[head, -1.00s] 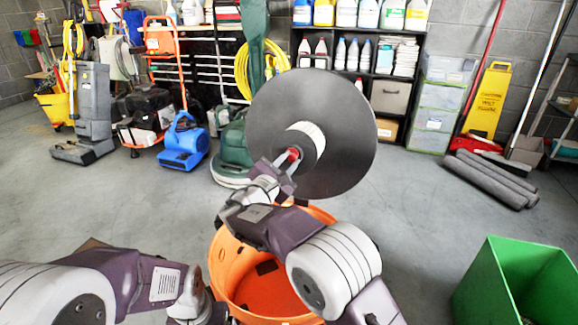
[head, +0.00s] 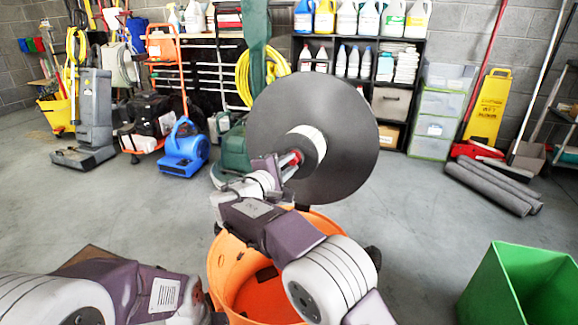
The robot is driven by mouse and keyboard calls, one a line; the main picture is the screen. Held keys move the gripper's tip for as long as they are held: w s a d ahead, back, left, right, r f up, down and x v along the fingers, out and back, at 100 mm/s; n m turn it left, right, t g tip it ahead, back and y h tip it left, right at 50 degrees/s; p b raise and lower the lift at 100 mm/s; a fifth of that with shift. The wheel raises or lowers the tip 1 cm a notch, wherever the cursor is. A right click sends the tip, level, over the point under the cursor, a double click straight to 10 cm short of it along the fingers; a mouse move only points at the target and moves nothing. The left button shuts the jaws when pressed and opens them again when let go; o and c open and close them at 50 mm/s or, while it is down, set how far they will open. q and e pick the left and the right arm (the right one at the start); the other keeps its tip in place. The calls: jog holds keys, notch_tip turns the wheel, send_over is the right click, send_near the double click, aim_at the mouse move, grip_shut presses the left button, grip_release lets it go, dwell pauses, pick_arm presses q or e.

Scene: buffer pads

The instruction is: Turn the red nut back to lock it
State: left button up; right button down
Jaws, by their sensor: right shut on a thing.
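The red nut (head: 293,158) sits at the middle of a large dark round pad disc (head: 345,125), in front of its white ring (head: 313,138). The disc stands upright, facing me. My right gripper (head: 288,164) is at the disc's centre, shut on the red nut, whose edges show beside the fingers; the fingers hide part of it. My left arm lies low at the bottom left, and its gripper is outside the picture.
An orange bin (head: 240,275) stands open below my right arm. A green box (head: 520,285) stands at the lower right. Grey rolls (head: 490,188) lie on the floor at the right. A blue blower (head: 185,150) and other machines stand at the left. Floor between is clear.

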dwell(0.3)
jog(key=c, duration=1.3)
grip_release()
jog(key=shift+o, duration=0.2)
jog(key=p+v, duration=0.3)
jog(key=v, duration=0.6)
jog(key=shift+p, duration=0.4)
